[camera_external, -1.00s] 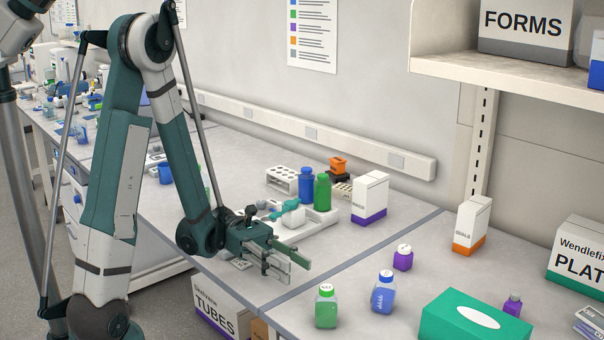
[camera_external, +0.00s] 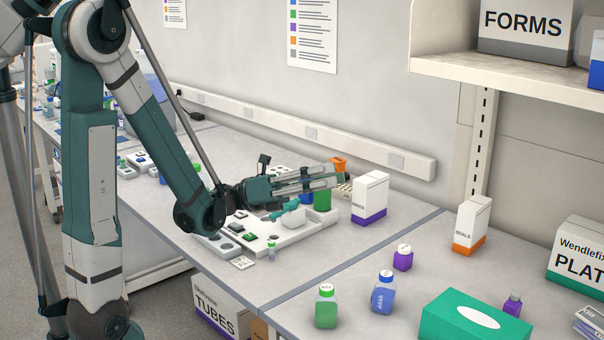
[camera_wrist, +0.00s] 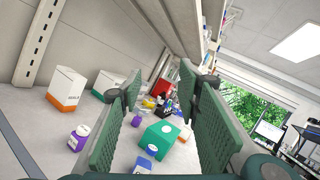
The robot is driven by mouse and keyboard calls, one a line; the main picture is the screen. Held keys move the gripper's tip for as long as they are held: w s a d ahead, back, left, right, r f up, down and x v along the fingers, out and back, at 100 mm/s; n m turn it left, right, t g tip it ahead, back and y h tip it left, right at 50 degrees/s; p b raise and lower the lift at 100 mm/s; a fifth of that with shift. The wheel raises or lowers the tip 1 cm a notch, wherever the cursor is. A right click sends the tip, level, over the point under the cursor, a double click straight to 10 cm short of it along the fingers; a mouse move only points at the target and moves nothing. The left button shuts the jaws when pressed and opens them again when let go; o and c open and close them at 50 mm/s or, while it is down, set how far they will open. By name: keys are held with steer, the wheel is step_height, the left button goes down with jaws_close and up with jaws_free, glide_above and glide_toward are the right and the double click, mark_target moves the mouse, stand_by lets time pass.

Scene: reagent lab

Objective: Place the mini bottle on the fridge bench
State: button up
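Several small bottles stand upright on the right-hand bench (camera_external: 400,292): a green one (camera_external: 326,309), a blue one (camera_external: 384,294), a purple one (camera_external: 403,258) and a smaller purple one (camera_external: 512,304). I cannot tell which is the mini bottle, or which surface is the fridge bench. My gripper (camera_external: 338,176) is raised over the left bench, pointing right, near the larger green bottle (camera_external: 322,197). Its pads (camera_wrist: 160,125) are spread apart with nothing held between them. The purple bottle (camera_wrist: 78,138) and blue bottle (camera_wrist: 145,160) stand beyond.
A white-purple carton (camera_external: 370,198) stands close to my fingertips. A white-orange carton (camera_external: 472,224), green tissue box (camera_external: 450,318) and large box (camera_external: 580,260) stand on the right bench. A shelf (camera_external: 500,72) overhangs the back right. The bench front is mostly clear.

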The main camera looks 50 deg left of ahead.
steer(key=w+a+r+n+t+y, duration=0.7)
steer(key=a+r+n+t+y, duration=0.25)
steer(key=n, duration=0.55)
steer(key=a+f+n+g+y, duration=0.25)
steer(key=a+n+y, duration=0.65)
steer(key=n, duration=0.5)
steer(key=s+f+n+g+y, duration=0.3)
steer(key=s+f+n+g, duration=0.2)
steer(key=s+f+n, duration=0.5)
steer(key=s+d+f+n+g+h, duration=0.1)
steer(key=s+d+f+g, duration=0.2)
steer(key=s+f, duration=0.2)
steer(key=s+d+f+n+g+h, duration=0.2)
steer(key=s+f, duration=0.4)
steer(key=s, duration=0.3)
steer(key=shift+s+d+g, duration=0.35)
steer(key=shift+d+g, duration=0.45)
steer(key=shift+d, duration=0.25)
